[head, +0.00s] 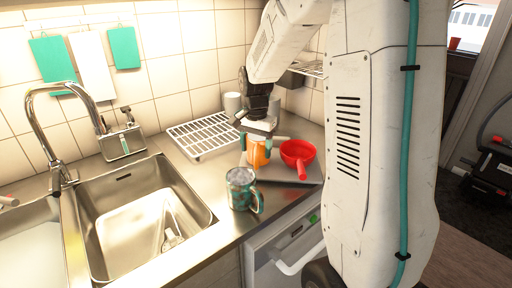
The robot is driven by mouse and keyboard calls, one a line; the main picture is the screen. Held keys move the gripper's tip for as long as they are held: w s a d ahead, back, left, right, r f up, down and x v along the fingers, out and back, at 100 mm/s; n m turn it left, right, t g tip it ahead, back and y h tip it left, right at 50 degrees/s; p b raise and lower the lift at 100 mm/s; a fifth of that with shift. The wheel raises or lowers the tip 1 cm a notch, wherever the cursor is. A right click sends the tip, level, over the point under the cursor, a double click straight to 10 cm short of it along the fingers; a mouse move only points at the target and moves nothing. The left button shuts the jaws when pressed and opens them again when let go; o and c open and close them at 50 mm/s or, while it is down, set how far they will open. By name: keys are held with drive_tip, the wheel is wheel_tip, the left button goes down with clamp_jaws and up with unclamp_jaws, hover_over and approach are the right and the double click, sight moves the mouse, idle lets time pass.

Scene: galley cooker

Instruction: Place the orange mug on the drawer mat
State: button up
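The orange mug (258,155) stands on or just above the worktop near the dark grey mat, in the middle of the head view. My gripper (258,143) points down at the mug, with its fingers beside the upper part. The mug's rim is hidden by the gripper. The picture is too small to tell whether the fingers press on the mug or stand apart from it. A dark grey flat mat (301,194) lies at the worktop's front right; I cannot tell whether it is the drawer mat. No open drawer shows.
A red pan (298,152) sits on the grey mat, right of the orange mug. A teal patterned mug (240,187) stands at the front, near the sink (94,233). A white wire rack (197,145) lies behind. A white cup (232,104) stands near the wall.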

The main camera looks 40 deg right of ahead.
drive_tip(key=shift+f, duration=0.2)
drive_tip(key=o, duration=1.1)
drive_tip(key=shift+r, duration=0.1)
wheel_tip(320, 180, up, 12)
drive_tip(key=s+a+r+n, duration=0.3)
drive_tip(key=s+a+n, duration=0.3)
drive_tip(key=s+a, duration=0.5)
drive_tip(key=shift+s+a+f+n+t, duration=0.2)
drive_tip(key=shift+s+a+f+n, duration=0.75)
drive_tip(key=shift+s, duration=1.65)
drive_tip(key=shift+s+a+f+n+t, duration=0.25)
drive_tip(key=shift+s+a+n, duration=0.3)
drive_tip(key=shift+s+n, duration=1.5)
drive_tip(key=shift+s+a+f+n+t, duration=0.15)
drive_tip(key=shift+s+a+f+n, duration=0.55)
drive_tip(key=shift+s, duration=2.45)
drive_tip(key=shift+r, duration=0.1)
